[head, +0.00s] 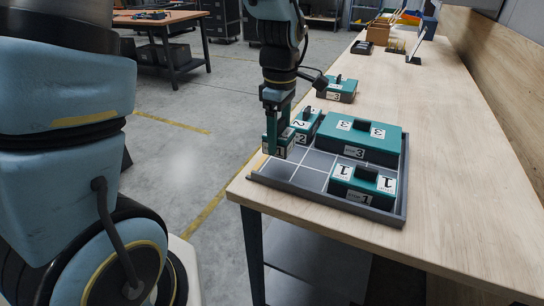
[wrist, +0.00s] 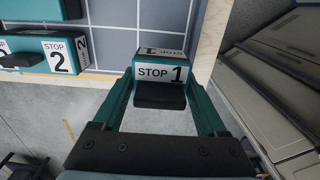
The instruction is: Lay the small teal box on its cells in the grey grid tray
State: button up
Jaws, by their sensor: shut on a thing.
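My gripper (head: 278,128) is shut on a small teal box (wrist: 160,68) with white labels reading "STOP 1". The held box also shows in the head view (head: 281,147), over the left edge of the grey grid tray (head: 285,186). The wrist view shows tray cells (wrist: 110,43) beyond it and floor below it; its height above the tray is hard to tell. In the tray are a large teal box marked 3 (head: 347,137), a teal box marked 1 (head: 362,186) at the front right, and a teal box marked 2 (head: 308,120) at the back left.
Bare cells (head: 310,179) lie at the tray's front left. Another teal box marked 3 (head: 337,90) stands on the wooden table (head: 440,190) behind the tray. Bins and small items (head: 395,40) are at the far end. The table is clear right of the tray.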

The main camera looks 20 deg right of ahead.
aim_at(279, 121)
jog(key=shift+f+p, duration=0.45)
jog(key=shift+f, duration=2.5)
jog(key=shift+f, duration=0.1)
jog(key=o, duration=1.3)
notch_tip(279, 121, up, 12)
jog(key=shift+r+b, duration=0.15)
jog(key=shift+b, duration=0.65)
jog(key=a+f+m, duration=0.2)
jog(key=a+m, duration=0.1)
jog(key=a, duration=0.5)
jog(key=a+f+m+t, duration=0.1)
jog(key=a+m, duration=0.3)
jog(key=a, duration=0.5)
jog(key=w+a+f+m, duration=0.1)
jog(key=a+f+m, duration=0.1)
jog(key=a, duration=0.6)
jog(key=shift+w+a+f+m+t, duration=0.15)
jog(key=shift+f+m+t, duration=0.2)
jog(key=shift+m, duration=0.45)
